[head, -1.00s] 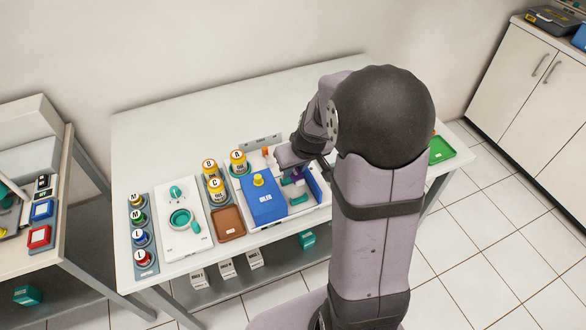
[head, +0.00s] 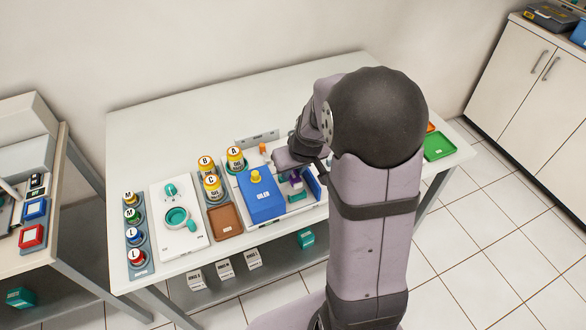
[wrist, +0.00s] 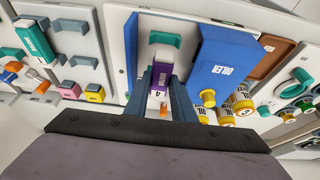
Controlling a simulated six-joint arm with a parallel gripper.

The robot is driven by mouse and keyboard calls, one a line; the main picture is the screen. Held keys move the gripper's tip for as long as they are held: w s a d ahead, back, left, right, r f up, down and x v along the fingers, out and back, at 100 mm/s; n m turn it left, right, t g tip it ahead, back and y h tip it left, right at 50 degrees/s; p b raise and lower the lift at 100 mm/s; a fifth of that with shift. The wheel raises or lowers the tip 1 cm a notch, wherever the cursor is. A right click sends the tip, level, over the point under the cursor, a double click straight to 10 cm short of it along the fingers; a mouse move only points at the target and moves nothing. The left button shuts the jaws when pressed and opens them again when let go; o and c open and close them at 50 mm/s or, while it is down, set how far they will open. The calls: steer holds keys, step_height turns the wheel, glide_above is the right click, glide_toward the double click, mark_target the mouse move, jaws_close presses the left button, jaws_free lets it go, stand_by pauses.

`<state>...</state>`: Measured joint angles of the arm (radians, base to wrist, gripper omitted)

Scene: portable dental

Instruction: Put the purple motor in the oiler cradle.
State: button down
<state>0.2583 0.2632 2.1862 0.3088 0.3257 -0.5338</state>
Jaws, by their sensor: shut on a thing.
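The purple motor (wrist: 158,82), with a white label marked 4, is between the fingers of my gripper (wrist: 168,92) in the wrist view. My gripper is shut on it. In the head view a bit of purple (head: 296,179) shows below my gripper (head: 290,166). The blue oiler (wrist: 226,52) has a yellow knob and stands beside the motor; it also shows in the head view (head: 262,202). A teal cradle block (wrist: 164,38) lies on the oiler's white base, just beyond the motor. I cannot tell whether the motor touches the cradle; the fingers hide part of it.
A blue upright wall (wrist: 131,52) borders the cradle side opposite the oiler. Yellow-capped bottles (head: 212,186) and a brown tray (head: 226,222) stand left of the oiler. A green tray (head: 438,146) is at the table's right end. The table's back left is clear.

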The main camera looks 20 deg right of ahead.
steer(key=shift+f+b, duration=1.55)
steer(key=shift+f, duration=0.4)
steer(key=shift+f, duration=0.1)
steer(key=c, duration=1.4)
jaws_free()
steer(key=shift+v, duration=3.7)
